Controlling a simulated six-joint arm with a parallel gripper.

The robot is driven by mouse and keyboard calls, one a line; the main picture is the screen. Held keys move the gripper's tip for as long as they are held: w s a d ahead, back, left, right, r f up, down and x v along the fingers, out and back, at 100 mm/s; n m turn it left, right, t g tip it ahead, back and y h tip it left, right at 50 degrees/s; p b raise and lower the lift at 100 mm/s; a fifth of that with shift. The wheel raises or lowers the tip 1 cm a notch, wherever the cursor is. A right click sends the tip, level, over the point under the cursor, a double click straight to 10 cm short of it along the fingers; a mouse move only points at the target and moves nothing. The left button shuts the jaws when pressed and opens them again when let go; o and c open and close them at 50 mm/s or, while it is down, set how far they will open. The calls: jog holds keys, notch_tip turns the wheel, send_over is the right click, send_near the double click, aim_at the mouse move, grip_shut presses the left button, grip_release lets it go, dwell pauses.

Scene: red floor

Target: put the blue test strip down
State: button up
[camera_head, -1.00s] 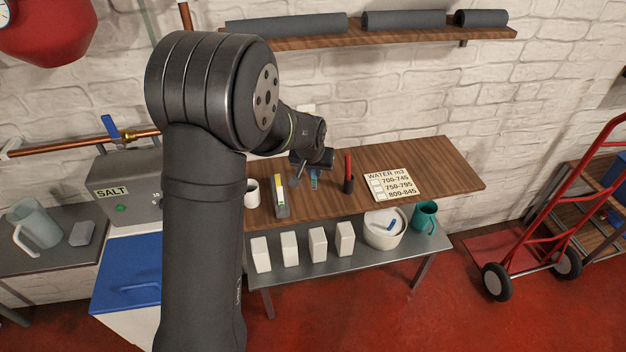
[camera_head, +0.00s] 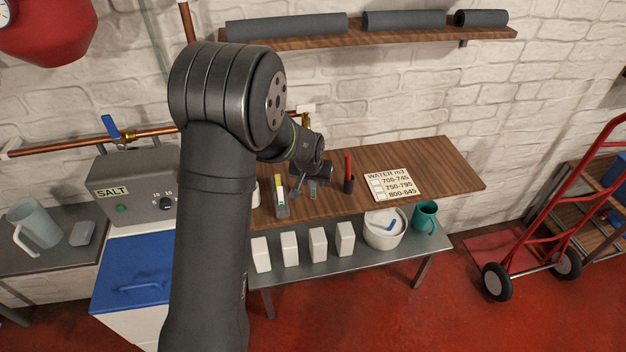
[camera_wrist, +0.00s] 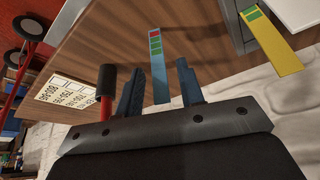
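The blue test strip (camera_wrist: 157,62), with green and red squares near one end, shows in the wrist view between my two fingers. In the head view a small part of the strip (camera_head: 313,188) shows at my gripper, over the wooden table (camera_head: 440,165). My gripper (camera_wrist: 159,68) has its fingers apart, with a visible gap on each side of the strip. My gripper also shows in the head view (camera_head: 309,186), low over the table. I cannot tell for sure whether the strip lies flat on the wood.
A yellow strip (camera_wrist: 270,42) stands in a grey holder (camera_head: 282,210) left of my gripper. A red pen (camera_head: 348,165) in a black cup (camera_head: 348,184) is close on the right. A water chart (camera_head: 391,184) lies further right. The table's right end is clear.

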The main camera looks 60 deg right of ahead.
jog(key=v, duration=1.2)
jog(key=shift+r, duration=0.15)
jog(key=x, duration=1.2)
jog(key=shift+f, duration=0.25)
notch_tip(320, 180, up, 4)
jog(key=shift+f, duration=0.15)
jog(key=shift+f, duration=0.15)
